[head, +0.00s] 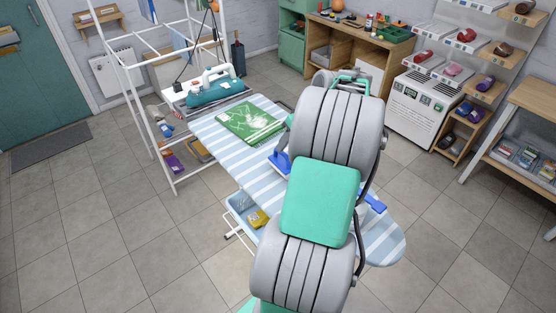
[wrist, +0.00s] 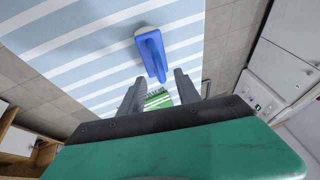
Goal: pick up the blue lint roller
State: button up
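A blue object with a pale rounded end, which looks like the blue lint roller (wrist: 152,53), lies on the striped ironing board (wrist: 95,62) in the wrist view. My gripper (wrist: 158,76) is open and empty, its two fingers apart, with the object ahead of the fingertips and not between them. In the head view, blue parts show on the board left (head: 280,161) and right (head: 375,204) of my arm. I cannot tell which of them is the roller. My arm hides the middle of the board and my gripper there.
A white rack (head: 158,130) stands at left. A white cabinet (head: 424,108) and shelves stand at right. Floor is clear at left and front right.

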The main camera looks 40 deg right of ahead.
aim_at(282, 161)
jog(key=p+x, duration=0.1)
jog(key=x, duration=0.5)
jog(key=shift+p, duration=0.3)
jog(key=shift+r, duration=0.1)
grip_shut()
